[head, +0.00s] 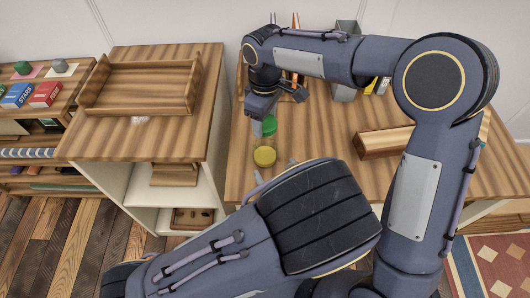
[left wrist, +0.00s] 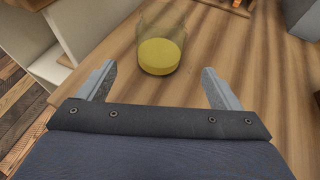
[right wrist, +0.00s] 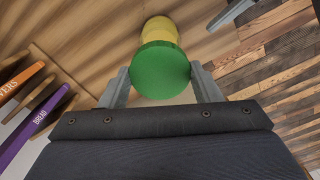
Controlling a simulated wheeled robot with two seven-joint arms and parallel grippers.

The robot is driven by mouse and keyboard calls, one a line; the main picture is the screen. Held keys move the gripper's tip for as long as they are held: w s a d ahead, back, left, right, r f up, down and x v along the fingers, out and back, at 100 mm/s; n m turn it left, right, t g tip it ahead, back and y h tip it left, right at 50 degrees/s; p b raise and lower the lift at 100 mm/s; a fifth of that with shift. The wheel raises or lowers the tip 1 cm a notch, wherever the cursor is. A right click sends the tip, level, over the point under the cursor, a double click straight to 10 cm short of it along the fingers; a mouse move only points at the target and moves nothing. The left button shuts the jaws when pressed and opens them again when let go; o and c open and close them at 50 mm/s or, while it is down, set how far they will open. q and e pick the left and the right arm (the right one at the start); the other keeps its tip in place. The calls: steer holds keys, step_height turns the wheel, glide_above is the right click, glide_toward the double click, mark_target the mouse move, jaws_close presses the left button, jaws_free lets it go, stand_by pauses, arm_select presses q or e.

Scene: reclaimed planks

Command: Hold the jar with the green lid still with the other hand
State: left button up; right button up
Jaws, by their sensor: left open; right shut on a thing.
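The jar (head: 264,156) is clear with yellow contents and stands upright on the wooden table. Its green lid (head: 269,125) is on top and shows large in the right wrist view (right wrist: 160,70). My right gripper (head: 264,118) comes from above and is shut on the green lid. My left gripper (head: 274,173) is open and low, on the near side of the jar. In the left wrist view the jar's yellow bottom (left wrist: 160,56) lies just beyond the open fingers (left wrist: 158,80), apart from them. The lid is out of that view.
A wooden box (head: 384,141) lies to the right of the jar. A grey holder (head: 345,62) stands at the back. An empty wooden tray (head: 150,85) sits on the cabinet at left. The table's left edge is close to the jar.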

arm_select(q)
steer(key=x, duration=0.9)
steer(key=shift+w+a+f, duration=0.1)
steer(key=shift+w, duration=0.15)
steer(key=c, duration=1.5)
arm_select(e)
glide_above(265, 138)
steer(key=s, duration=0.3)
steer(key=shift+w+f, duration=0.2)
steer(key=shift+f, duration=2.3)
steer(key=shift+f, duration=0.1)
steer(key=shift+f, duration=0.8)
steer(key=shift+f, duration=0.55)
